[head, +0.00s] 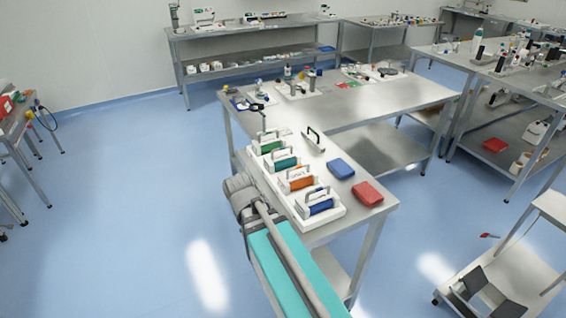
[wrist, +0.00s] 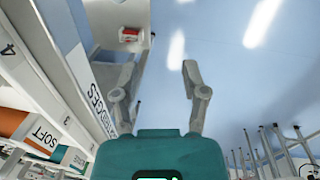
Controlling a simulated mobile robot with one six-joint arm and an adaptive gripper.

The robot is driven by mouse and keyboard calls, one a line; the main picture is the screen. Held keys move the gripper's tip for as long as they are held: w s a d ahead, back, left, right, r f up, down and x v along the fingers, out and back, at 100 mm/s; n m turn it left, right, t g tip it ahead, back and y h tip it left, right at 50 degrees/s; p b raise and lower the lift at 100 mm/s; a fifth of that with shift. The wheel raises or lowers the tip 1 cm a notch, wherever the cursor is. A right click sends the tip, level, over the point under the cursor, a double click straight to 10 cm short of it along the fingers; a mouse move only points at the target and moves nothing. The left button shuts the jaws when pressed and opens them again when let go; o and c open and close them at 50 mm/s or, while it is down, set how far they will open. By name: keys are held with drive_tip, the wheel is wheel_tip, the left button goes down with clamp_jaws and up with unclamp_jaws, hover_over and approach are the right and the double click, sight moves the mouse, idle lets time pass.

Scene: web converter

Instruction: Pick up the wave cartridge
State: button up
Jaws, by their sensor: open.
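A row of cartridges with pale handles stands in white holders on the near bench: a green cartridge (head: 272,146), a teal cartridge (head: 283,163), an orange cartridge (head: 300,184) and a blue cartridge (head: 321,207). In the wrist view, the orange cartridge (wrist: 38,132) reads "SOFT" and a blue cartridge (wrist: 62,38) sits by the number 4. I cannot read "wave" on any of them. My gripper (wrist: 160,78) is open and empty, to the right of the holders in the wrist view, with floor beyond its fingers. My fingers cannot be made out in the head view.
A white holder front (wrist: 92,85) is close left of my fingers. A blue box (head: 341,168), a red box (head: 368,193) and a dark-and-white handled item (head: 314,139) are on the bench (head: 375,110). Blue floor (head: 130,200) lies open to the left.

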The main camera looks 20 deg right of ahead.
drive_tip(key=w+d+r+n+h+p, duration=0.1)
drive_tip(key=w+d+r+n+h, duration=0.1)
drive_tip(key=w+d+n+h, duration=0.3)
drive_tip(key=w+d+r+n+h, duration=0.1)
drive_tip(key=w+r+n, duration=0.15)
drive_tip(key=w, duration=0.35)
drive_tip(key=n+t+h+p, duration=0.1)
drive_tip(key=n+h+p, duration=0.1)
drive_tip(key=n+h, duration=0.5)
approach(282, 148)
drive_tip(key=a+r, duration=0.2)
drive_tip(key=a, duration=0.1)
drive_tip(key=shift+s+d+f+n+y, duration=0.1)
drive_tip(key=shift+s+d+n+y, duration=0.05)
drive_tip(key=shift+s+n+y, duration=0.25)
drive_tip(key=shift+d+b, duration=0.15)
drive_tip(key=shift+b, duration=0.15)
drive_tip(key=b+x, duration=0.3)
drive_tip(key=x, duration=0.4)
drive_tip(key=shift+w+f, duration=0.2)
drive_tip(key=shift+d+f, duration=0.15)
drive_tip(key=shift+d, duration=0.45)
